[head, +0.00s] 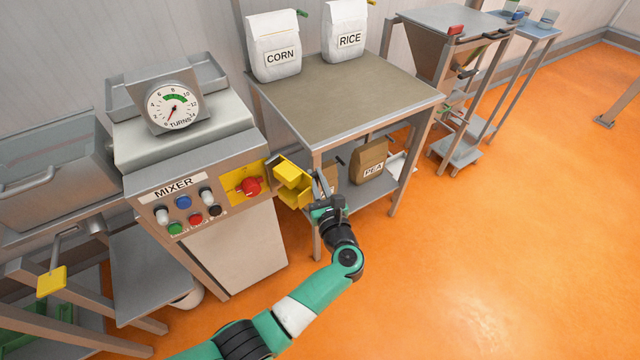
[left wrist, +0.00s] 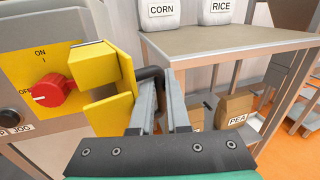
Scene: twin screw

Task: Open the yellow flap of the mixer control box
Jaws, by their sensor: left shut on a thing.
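The mixer control box (head: 195,190) stands at the left of the head view, with a yellow plate and a red knob (head: 248,186) at its right end. The yellow flap (head: 293,184) is swung out to the right of the plate, so the knob is uncovered. In the left wrist view, the flap (left wrist: 104,66) stands out from the panel, beside the red knob (left wrist: 51,92). My left gripper (head: 319,182) is at the flap's outer side. In the left wrist view its fingers (left wrist: 163,85) are shut on a dark handle (left wrist: 150,74) by the flap, partly hidden by the fingers.
A table (head: 350,95) with corn (head: 273,46) and rice (head: 344,32) bags stands right behind the gripper. A pea bag (head: 369,162) sits on its lower shelf. A turns dial (head: 174,106) sits on the mixer.

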